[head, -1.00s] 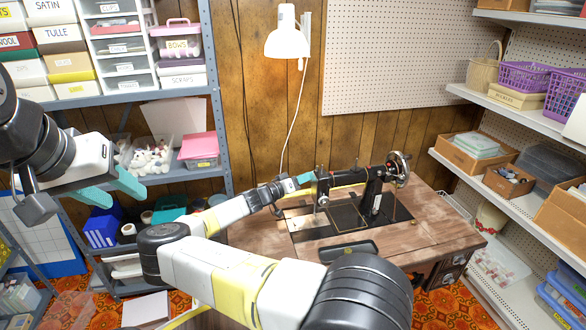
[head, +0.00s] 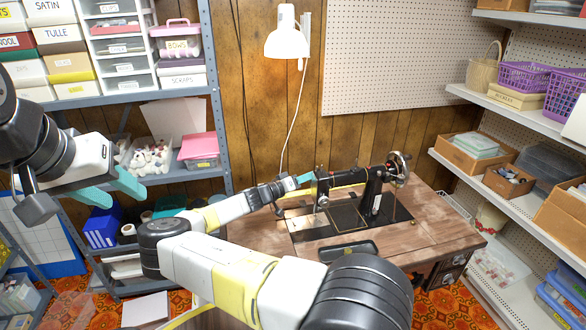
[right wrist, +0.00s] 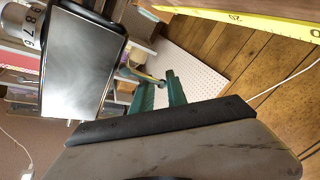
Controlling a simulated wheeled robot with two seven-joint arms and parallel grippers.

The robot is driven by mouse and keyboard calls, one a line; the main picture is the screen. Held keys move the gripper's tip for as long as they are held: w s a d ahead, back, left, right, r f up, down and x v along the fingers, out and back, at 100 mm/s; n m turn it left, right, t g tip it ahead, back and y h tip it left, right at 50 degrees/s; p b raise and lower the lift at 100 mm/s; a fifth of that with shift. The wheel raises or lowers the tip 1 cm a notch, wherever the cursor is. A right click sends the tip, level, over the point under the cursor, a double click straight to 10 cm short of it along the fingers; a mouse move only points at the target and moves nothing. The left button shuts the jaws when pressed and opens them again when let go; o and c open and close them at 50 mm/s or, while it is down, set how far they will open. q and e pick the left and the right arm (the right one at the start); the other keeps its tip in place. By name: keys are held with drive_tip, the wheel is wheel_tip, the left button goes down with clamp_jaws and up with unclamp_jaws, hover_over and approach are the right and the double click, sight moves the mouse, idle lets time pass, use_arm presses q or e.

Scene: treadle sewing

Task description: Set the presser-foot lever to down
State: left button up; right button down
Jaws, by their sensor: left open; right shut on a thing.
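The black sewing machine (head: 373,190) stands on the wooden treadle table (head: 430,220). My right gripper (head: 311,176) reaches the left end of the machine's head. In the right wrist view its teal fingers (right wrist: 157,82) are close together beside the shiny end plate (right wrist: 80,62), shut on a small thin part (right wrist: 143,76) that I take for the presser-foot lever. Whether the lever is up or down I cannot tell; the fingers largely hide it. My left gripper (head: 112,188) is open and empty, in front of the shelves at the left, well away from the machine.
A yellow measuring tape (right wrist: 240,20) shows behind the machine in the right wrist view. A dark tray (head: 348,251) lies at the table's front. A white lamp (head: 287,38) hangs above. Shelving (head: 215,100) stands left, and loaded shelves (head: 530,115) stand right.

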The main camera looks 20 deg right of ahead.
drive_tip(key=f+n+g+y, duration=0.1)
drive_tip(key=n, duration=0.1)
drive_tip(key=f+n+g, duration=0.1)
drive_tip(key=n, duration=0.1)
drive_tip(key=s+f+n+g+y, duration=0.1)
drive_tip(key=f+n, duration=0.1)
drive_tip(key=shift+a+f+n+y, duration=0.1)
drive_tip(key=shift+n+y, duration=0.2)
drive_tip(key=shift+n, duration=0.1)
drive_tip(key=n+g, duration=0.1)
drive_tip(key=s+f+n, duration=0.1)
drive_tip(key=n, duration=0.1)
drive_tip(key=shift+s+f+g, duration=0.1)
drive_tip(key=shift+s+g, duration=0.05)
drive_tip(key=shift+g, duration=0.25)
drive_tip(key=shift+s+f+n+g+y, duration=0.2)
drive_tip(key=shift+s+n+g+y, duration=0.15)
drive_tip(key=shift+n+g, duration=0.2)
drive_tip(key=shift+s, duration=0.1)
drive_tip(key=shift+s+f, duration=0.15)
drive_tip(key=shift+s, duration=0.1)
drive_tip(key=c, duration=1.5)
unclamp_jaws()
drive_tip(key=shift+o, duration=0.2)
drive_tip(key=shift+w+r, duration=0.15)
drive_tip(key=shift+r, duration=0.05)
